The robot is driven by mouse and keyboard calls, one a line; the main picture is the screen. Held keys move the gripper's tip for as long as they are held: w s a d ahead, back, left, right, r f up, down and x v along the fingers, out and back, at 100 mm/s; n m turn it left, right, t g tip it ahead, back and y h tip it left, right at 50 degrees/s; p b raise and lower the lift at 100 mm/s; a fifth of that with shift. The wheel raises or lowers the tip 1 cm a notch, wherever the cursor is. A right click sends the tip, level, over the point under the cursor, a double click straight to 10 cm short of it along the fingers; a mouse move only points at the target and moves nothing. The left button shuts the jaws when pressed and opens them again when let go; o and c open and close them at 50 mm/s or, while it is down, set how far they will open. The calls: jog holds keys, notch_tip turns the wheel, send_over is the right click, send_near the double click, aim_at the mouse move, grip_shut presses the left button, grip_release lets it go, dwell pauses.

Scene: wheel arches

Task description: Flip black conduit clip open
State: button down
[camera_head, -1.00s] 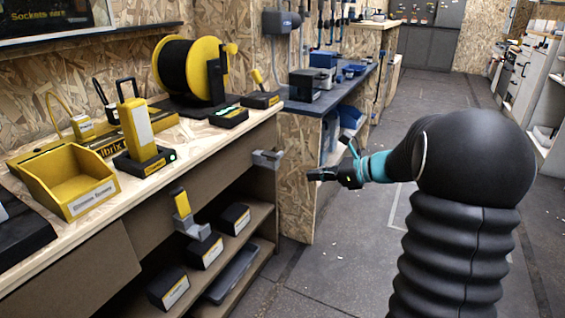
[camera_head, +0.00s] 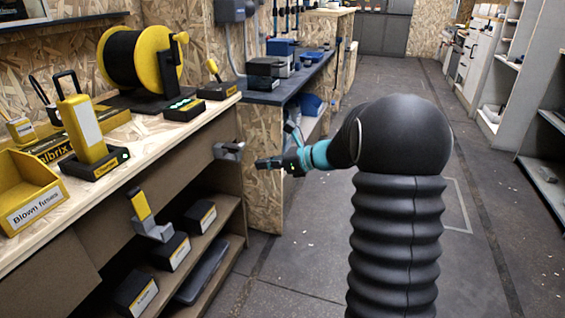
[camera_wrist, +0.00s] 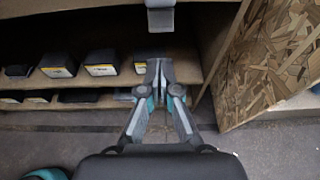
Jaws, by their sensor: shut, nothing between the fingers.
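A grey clip-like fitting (camera_head: 229,150) juts from the bench front at its right end; its lid position is too small to tell. A second grey fitting (camera_head: 153,229) with a raised yellow flap (camera_head: 140,205) is further left and nearer. I cannot make out which part is the black conduit clip. My gripper (camera_head: 262,164) is just right of the first fitting and apart from it. In the wrist view my gripper (camera_wrist: 159,68) has its fingertips together and empty, with a grey block (camera_wrist: 160,18) ahead at the top edge.
The workbench (camera_head: 120,150) carries a yellow cable reel (camera_head: 168,60) and a yellow bin (camera_head: 28,190). Black boxes (camera_head: 171,250) sit on the shelves beneath. A chipboard panel (camera_wrist: 272,65) stands right of my gripper. The floor (camera_head: 300,275) to the right is open.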

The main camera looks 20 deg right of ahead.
aim_at(240, 155)
jog(key=w+a, duration=0.1)
jog(key=w+a+r, duration=0.1)
jog(key=a, duration=0.1)
jog(key=shift+w+a+r, duration=0.15)
jog(key=shift+w, duration=0.05)
jog(key=shift+r, duration=0.6)
